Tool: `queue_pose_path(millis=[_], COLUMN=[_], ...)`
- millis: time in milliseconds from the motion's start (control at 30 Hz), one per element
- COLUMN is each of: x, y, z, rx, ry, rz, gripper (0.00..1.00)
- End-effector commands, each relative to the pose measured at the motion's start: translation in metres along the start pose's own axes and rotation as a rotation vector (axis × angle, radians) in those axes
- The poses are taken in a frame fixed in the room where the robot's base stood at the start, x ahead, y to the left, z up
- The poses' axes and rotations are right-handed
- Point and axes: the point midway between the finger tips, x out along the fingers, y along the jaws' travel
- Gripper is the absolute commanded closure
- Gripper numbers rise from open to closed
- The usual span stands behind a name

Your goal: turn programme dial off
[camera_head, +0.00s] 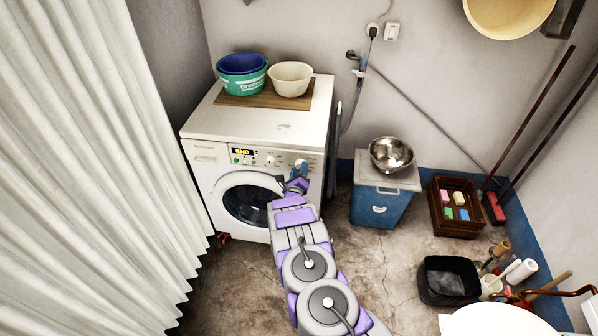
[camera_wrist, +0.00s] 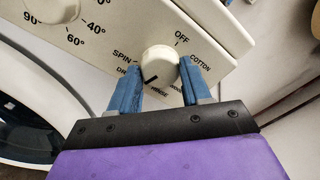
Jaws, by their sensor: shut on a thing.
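The white washing machine (camera_head: 205,152) stands against the back wall, its display (camera_head: 242,152) reading END. The programme dial (camera_wrist: 163,60) is a round white knob on the front panel, at the panel's right end. Its dark mark points down and left, near the partly hidden "DR" and "RINSE" labels. The OFF label (camera_wrist: 182,38) is above and right of the knob. My gripper (camera_wrist: 158,72) has its blue fingers on either side of the knob, shut on it. In the head view my gripper (camera_head: 299,170) largely hides the dial.
A temperature dial (camera_wrist: 52,8) sits left of the programme dial. Basins (camera_head: 242,80) stand on a board on the machine. A blue bin (camera_head: 378,205) with a steel bowl on its lid stands to the right. A white curtain (camera_head: 90,150) hangs at left.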

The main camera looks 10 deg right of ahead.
Motion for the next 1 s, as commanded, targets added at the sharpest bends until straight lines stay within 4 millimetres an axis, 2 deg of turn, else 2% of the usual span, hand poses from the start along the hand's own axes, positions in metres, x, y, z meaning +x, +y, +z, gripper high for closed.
queue_pose_path(millis=[267,1000], x=[-0.0005,-0.0017], y=[0.0009,0.0029], z=[0.0001,-0.0015], rx=[-0.17,-0.87], ry=[-0.001,0.0], rz=[0.004,0.008], gripper=[0.83,0.83])
